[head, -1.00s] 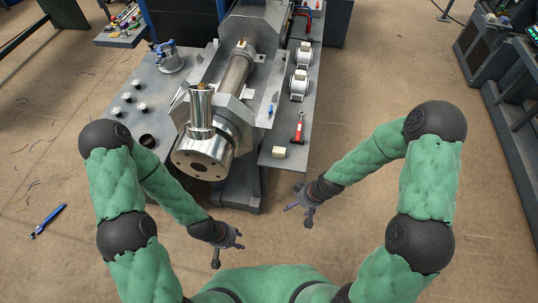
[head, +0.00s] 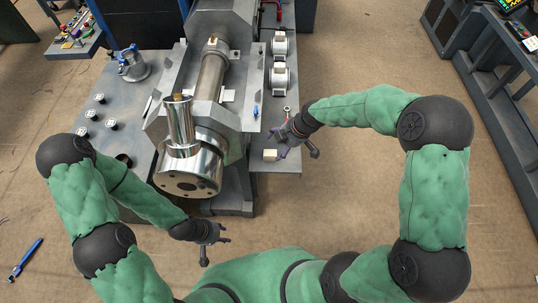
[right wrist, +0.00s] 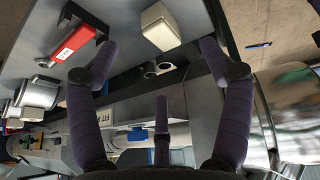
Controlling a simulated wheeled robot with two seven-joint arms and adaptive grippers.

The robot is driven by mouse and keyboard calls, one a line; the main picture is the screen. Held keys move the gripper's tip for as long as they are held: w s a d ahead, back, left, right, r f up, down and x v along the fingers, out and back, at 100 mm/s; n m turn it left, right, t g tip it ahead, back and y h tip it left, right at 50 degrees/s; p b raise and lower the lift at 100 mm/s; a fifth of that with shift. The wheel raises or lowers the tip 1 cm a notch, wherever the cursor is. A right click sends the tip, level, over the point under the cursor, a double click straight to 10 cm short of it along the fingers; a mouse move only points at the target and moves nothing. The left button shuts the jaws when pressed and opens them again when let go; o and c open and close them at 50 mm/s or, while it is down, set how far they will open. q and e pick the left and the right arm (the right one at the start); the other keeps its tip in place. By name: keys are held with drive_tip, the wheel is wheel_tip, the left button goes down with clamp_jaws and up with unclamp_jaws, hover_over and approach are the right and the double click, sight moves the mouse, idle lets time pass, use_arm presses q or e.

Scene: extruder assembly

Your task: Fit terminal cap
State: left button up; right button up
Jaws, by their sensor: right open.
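A small cream-white block (head: 270,155), perhaps the terminal cap, lies near the front edge of the grey side plate, right of the extruder (head: 213,80). In the right wrist view the block (right wrist: 160,27) lies ahead, between the spread fingers and apart from them. My right gripper (head: 284,145) is open and empty, just right of the block in the head view. My left gripper (head: 215,240) has its fingers spread and appears empty, low in front of the extruder's round steel end. I cannot tell where the cap's seat is.
A red-handled tool (right wrist: 72,44) lies beside the block on the plate (head: 284,115). White spool-like units (head: 279,80) stand farther back. A shiny upright cylinder (head: 179,122) rises at the extruder's front. A blue tool (head: 27,259) lies on the floor at left.

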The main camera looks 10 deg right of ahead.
sight(272, 151)
drive_tip(key=b+x, duration=0.1)
drive_tip(key=x, duration=0.2)
drive_tip(key=shift+f, duration=0.25)
drive_tip(key=b+x, duration=0.2)
drive_tip(key=x, duration=0.2)
drive_tip(key=shift+w+f, duration=0.1)
drive_tip(key=shift+w, duration=0.15)
drive_tip(key=shift+w+a+f+b, duration=0.1)
drive_tip(key=shift+w+f+b, duration=0.05)
drive_tip(key=shift+f+b, duration=0.25)
drive_tip(key=shift+r, duration=0.1)
drive_tip(key=shift+c, duration=0.3)
drive_tip(key=c, duration=1.3)
